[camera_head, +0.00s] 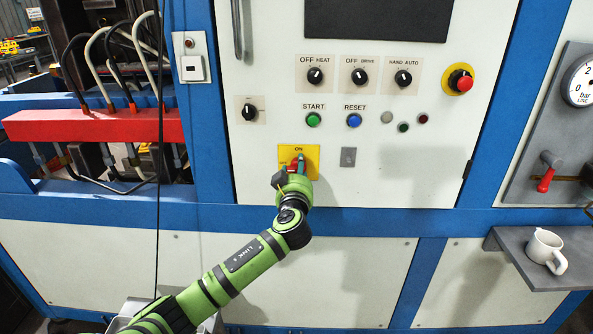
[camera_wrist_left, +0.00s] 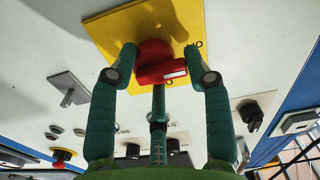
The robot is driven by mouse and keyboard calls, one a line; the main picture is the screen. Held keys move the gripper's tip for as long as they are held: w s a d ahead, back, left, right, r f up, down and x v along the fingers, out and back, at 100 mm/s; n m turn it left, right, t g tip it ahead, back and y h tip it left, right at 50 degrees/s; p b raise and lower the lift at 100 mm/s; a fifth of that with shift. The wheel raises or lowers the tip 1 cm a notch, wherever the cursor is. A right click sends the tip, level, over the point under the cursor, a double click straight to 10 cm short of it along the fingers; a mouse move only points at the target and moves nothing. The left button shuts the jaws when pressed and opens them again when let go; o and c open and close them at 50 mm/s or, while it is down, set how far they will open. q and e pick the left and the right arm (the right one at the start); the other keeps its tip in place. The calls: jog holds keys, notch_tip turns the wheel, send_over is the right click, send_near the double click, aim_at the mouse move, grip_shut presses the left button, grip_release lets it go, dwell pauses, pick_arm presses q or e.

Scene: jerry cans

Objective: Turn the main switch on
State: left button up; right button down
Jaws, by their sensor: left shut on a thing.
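The main switch is a red rotary knob (camera_wrist_left: 155,62) on a yellow plate (camera_head: 312,152) marked ON, low on the white control panel. The knob also shows as a small red patch in the head view (camera_head: 296,161). My left gripper (camera_head: 297,168) reaches up to it from below. A white mark shows on the knob's handle bar. The fingers hide part of the knob and plate in the head view. My right gripper is not in view.
Above the switch are the green START button (camera_head: 313,120), blue RESET button (camera_head: 354,121) and several black selectors. A red emergency stop (camera_head: 460,81) sits on the right. A grey latch (camera_head: 348,157) is beside the plate. A mug (camera_head: 544,250) stands on a shelf at far right.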

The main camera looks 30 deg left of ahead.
pick_arm(q)
jog(key=shift+d+r+m, duration=0.2)
jog(key=shift+m, duration=0.1)
jog(key=shift+m, duration=0.3)
jog(key=shift+c, duration=0.2)
jog(key=m+p, duration=0.1)
jog(key=m, duration=0.4)
jog(key=m+p, duration=0.1)
jog(key=m, duration=0.5)
jog(key=m+p, duration=0.2)
jog(key=m, duration=0.4)
jog(key=shift+w+d+f, duration=0.1)
jog(key=shift+d+f, duration=0.25)
jog(key=shift+f, duration=0.2)
jog(key=o, duration=1)
jog(key=shift+w, duration=0.1)
jog(key=shift+a+r, duration=0.15)
jog(key=shift+r, duration=0.05)
